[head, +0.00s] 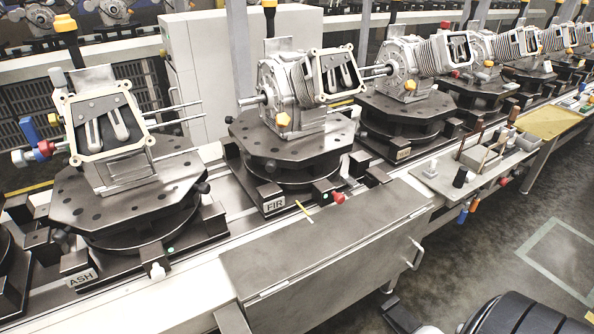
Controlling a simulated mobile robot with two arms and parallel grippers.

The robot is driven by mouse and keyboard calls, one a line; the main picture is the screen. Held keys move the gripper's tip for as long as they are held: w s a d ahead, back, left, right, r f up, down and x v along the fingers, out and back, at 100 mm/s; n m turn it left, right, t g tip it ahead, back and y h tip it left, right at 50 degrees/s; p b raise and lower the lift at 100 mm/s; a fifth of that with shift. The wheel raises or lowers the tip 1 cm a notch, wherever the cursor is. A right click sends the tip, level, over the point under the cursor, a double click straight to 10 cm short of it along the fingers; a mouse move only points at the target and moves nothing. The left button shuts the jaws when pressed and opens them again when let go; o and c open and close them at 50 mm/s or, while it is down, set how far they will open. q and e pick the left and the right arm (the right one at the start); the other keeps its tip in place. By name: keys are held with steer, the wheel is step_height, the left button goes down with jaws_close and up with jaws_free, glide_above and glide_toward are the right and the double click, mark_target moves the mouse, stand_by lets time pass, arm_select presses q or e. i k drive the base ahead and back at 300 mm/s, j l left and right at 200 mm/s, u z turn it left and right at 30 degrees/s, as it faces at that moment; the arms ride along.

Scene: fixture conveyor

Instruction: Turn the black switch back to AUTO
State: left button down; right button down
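I cannot make out a switch marked AUTO, and no such lettering is readable. A small upright black cylinder (460,177) stands on the grey side shelf (450,190) at the right; I cannot tell whether it is a switch. Another small black knob (270,165) is on the fixture labelled FIR (274,206). Neither of my grippers shows in the head view.
Several fixtures carrying metal engine parts (297,90) line the conveyor. A closed grey cover with a handle (325,255) is at the front. A red knob (337,197) sits on the rail behind it. Coloured-handled tools (468,212) hang below the shelf. Floor (480,250) is open at right.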

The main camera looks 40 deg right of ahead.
mark_target(516, 173)
steer(key=z, duration=2.45)
